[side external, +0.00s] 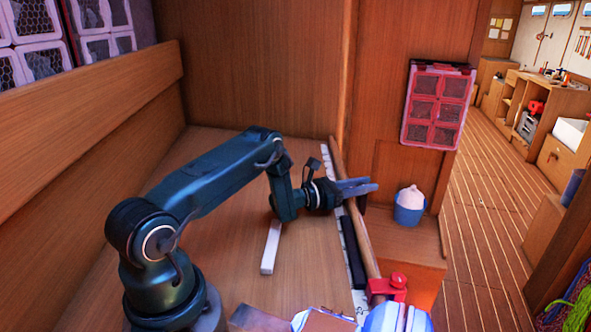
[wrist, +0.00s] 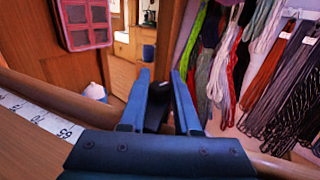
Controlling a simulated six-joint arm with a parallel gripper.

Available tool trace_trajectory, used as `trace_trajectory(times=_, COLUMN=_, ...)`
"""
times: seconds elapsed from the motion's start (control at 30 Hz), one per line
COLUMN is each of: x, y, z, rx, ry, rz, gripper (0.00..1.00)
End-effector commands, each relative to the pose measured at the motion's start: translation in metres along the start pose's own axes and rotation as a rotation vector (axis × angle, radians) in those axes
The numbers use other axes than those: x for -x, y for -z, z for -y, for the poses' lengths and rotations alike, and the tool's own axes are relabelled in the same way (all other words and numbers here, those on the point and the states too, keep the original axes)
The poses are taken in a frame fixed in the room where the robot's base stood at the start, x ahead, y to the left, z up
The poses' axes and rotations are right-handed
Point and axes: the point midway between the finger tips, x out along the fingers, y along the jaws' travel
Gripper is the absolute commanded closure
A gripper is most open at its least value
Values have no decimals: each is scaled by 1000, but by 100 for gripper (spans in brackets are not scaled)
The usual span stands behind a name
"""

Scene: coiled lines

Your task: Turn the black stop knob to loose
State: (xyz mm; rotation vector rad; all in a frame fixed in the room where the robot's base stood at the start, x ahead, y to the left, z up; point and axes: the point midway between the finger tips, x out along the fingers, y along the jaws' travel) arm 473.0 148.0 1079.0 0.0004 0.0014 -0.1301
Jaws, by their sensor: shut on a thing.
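My gripper (side external: 368,187) reaches over the wooden rail at the edge of the bench in the side view. In the wrist view my gripper's blue fingers (wrist: 161,80) stand on either side of a small black piece, which looks like the black stop knob (wrist: 157,115). The fingers are shut on it. In the side view the knob is mostly hidden by the fingers, and any marking for loose or tight cannot be read.
A wooden rail (side external: 358,232) runs beside a white measuring scale (wrist: 38,119). A red clamp (side external: 386,287) sits at the rail's near end. A white bar (side external: 270,247) lies on the bench. A blue pot (side external: 409,208) stands beyond the rail. Coiled lines (wrist: 222,60) hang at right.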

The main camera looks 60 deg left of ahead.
Motion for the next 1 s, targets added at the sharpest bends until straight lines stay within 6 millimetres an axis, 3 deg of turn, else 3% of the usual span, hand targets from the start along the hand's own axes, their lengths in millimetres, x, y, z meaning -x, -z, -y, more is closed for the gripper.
trace_trajectory(times=0.4, x=0, y=0, z=0, rx=-1, ry=-171, rz=2, gripper=100)
trace_trajectory(times=0.87, x=0, y=-1, z=-1, rx=1, ry=-188, rz=3, gripper=100)
trace_trajectory(times=0.9, x=0, y=-1, z=-1, rx=0, ry=-188, rz=3, gripper=62)
trace_trajectory(times=0.97, x=0, y=-1, z=-1, rx=0, ry=-188, rz=3, gripper=40)
trace_trajectory(times=1.0, x=0, y=-1, z=-1, rx=0, ry=-188, rz=3, gripper=40)
